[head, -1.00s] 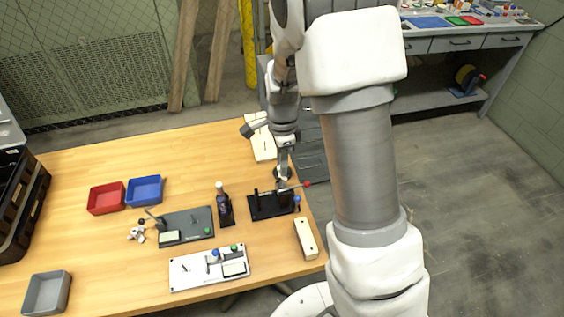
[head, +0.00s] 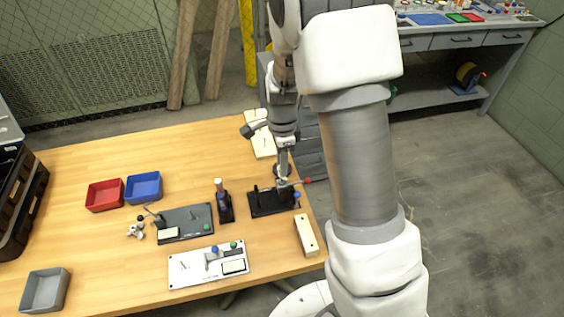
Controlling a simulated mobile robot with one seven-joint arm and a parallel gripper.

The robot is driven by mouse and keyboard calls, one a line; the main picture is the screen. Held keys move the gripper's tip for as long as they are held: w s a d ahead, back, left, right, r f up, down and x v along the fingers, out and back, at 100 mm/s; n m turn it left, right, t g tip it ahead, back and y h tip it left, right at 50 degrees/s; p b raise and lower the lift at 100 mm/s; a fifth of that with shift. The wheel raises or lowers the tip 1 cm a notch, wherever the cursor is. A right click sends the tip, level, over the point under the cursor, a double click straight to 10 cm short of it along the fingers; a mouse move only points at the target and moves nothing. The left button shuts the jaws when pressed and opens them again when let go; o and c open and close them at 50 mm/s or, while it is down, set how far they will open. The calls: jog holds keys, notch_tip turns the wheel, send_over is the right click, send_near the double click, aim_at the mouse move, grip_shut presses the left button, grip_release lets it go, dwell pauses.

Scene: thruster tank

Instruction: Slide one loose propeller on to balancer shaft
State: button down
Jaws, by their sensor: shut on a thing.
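My gripper (head: 284,182) points down over the right part of a black stand (head: 264,207) near the table's right edge. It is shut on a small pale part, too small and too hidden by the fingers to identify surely. The stand has a dark upright post on its left; it looks like the balancer, but its shaft is hard to make out. A thin rod with a red tip (head: 307,181) shows just right of my fingers. A loose, silvery, several-bladed thing (head: 135,231), apparently a propeller, lies left of the grey-green fixture (head: 199,227).
A dark bottle-like holder (head: 225,212) stands left of the stand. A white plate (head: 196,277) and a pale block (head: 306,236) lie in front. Red (head: 104,207), blue (head: 143,200) and grey (head: 29,291) bins stand at left. The back left tabletop is clear.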

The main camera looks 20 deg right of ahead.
jog(key=shift+f, duration=0.2)
jog(key=shift+f+b, duration=0.35)
jog(key=shift+f, duration=0.1)
jog(key=shift+f, duration=0.15)
jog(key=shift+f+b, duration=0.4)
jog(key=shift+f, duration=0.05)
jog(key=c, duration=0.7)
grip_release()
jog(key=shift+o, duration=0.2)
